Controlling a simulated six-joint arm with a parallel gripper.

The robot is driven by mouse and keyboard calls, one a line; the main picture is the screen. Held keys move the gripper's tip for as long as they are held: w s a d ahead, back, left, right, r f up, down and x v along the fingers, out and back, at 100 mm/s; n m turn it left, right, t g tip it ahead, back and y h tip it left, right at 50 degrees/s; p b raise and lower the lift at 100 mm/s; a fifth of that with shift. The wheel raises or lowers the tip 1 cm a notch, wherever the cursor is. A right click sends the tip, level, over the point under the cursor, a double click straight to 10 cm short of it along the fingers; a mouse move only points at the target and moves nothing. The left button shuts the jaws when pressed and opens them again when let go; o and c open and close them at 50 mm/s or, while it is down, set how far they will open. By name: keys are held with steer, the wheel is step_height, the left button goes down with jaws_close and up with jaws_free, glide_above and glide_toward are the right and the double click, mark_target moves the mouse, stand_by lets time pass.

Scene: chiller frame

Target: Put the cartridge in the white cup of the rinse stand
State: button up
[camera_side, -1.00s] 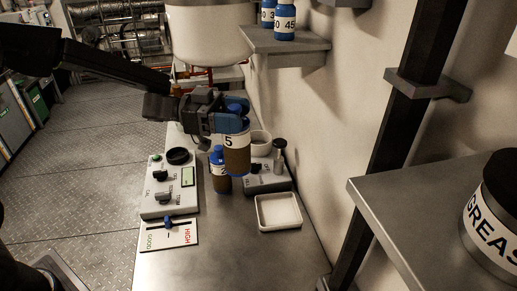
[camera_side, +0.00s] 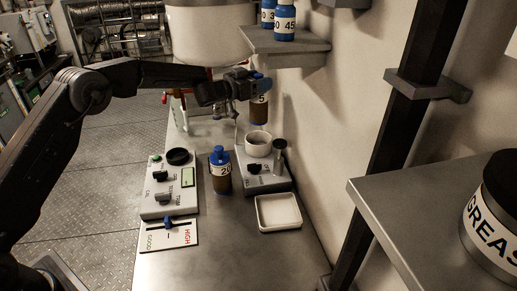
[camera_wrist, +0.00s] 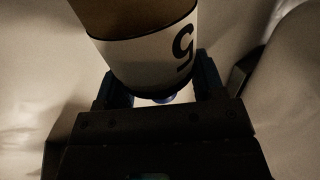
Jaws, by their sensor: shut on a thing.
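The cartridge (camera_side: 259,113), a brown cylinder with a white label reading 5, hangs upright from my gripper (camera_side: 261,86). My gripper is shut on it near its top. The cartridge is in the air; its lower end shows just above and behind the white cup (camera_side: 257,145) in the side view. The cup stands at the far end of the grey rinse stand (camera_side: 270,184). In the wrist view the cartridge (camera_wrist: 140,50) fills the top middle, between the fingers of my gripper (camera_wrist: 164,88). The cup is not visible there.
A blue-capped bottle labelled 20 (camera_side: 221,178) stands left of the rinse stand. A dark-capped post (camera_side: 279,158) rises beside the cup. A white tray (camera_side: 278,225) lies in front. A control panel (camera_side: 157,200) is at left. The wall and a shelf (camera_side: 290,47) are close by.

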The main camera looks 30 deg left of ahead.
mark_target(251, 115)
step_height(251, 115, down, 11)
steer(key=shift+r, duration=0.1)
stand_by(0.4)
steer(key=o, duration=1.4)
steer(key=shift+f, duration=0.2)
steer(key=shift+r, duration=0.15)
steer(key=shift+s+a, duration=0.2)
steer(key=shift+s, duration=0.3)
steer(key=shift+v, duration=1.1)
step_height(251, 115, up, 7)
steer(key=shift+r, duration=0.1)
